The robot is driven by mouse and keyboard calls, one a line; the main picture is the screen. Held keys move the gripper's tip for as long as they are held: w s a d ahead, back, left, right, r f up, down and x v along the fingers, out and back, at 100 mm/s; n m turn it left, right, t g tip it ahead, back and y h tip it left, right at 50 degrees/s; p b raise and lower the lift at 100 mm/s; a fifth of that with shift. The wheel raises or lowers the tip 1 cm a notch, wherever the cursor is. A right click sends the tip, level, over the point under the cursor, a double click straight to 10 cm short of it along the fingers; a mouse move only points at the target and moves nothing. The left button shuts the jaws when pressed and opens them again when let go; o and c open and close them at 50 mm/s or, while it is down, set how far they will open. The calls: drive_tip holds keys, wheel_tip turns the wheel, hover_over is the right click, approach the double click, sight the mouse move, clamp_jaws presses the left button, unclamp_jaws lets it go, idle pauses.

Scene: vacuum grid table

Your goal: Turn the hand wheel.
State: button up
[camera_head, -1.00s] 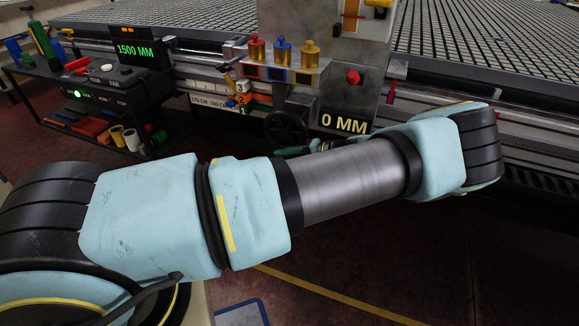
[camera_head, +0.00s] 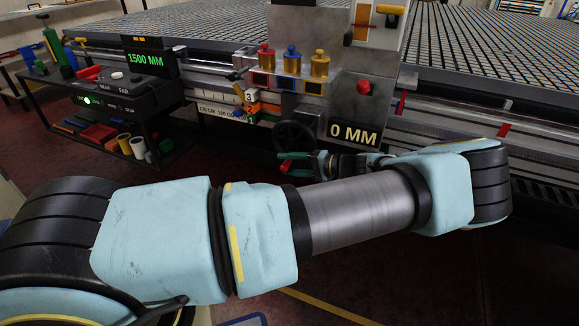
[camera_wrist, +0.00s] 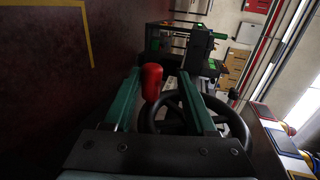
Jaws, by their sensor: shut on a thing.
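The black hand wheel (camera_head: 297,133) is on the front of the grey machine housing, left of the "0 MM" display. In the wrist view the wheel's black rim (camera_wrist: 238,127) and spokes lie partly behind the right finger. Its red handle (camera_wrist: 152,83) stands between the green fingers of my gripper (camera_wrist: 158,78). My gripper is shut on the red handle, which shows closer to the left finger. In the head view my gripper (camera_head: 290,161) is small, at the wheel's lower edge, with a red patch at its tips.
The "0 MM" display (camera_head: 354,133) and a red button (camera_head: 364,88) are beside the wheel. Red, blue and gold knobs (camera_head: 291,62) stand above it. A black cart (camera_head: 130,110) with tools stands to the left. Open dark floor lies in front of the machine.

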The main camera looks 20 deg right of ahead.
drive_tip(key=shift+o, duration=0.8)
drive_tip(key=shift+f, duration=0.1)
drive_tip(key=shift+s+d, duration=0.15)
drive_tip(key=b+v, duration=0.1)
drive_tip(key=v, duration=0.9)
drive_tip(key=shift+s+d, duration=0.15)
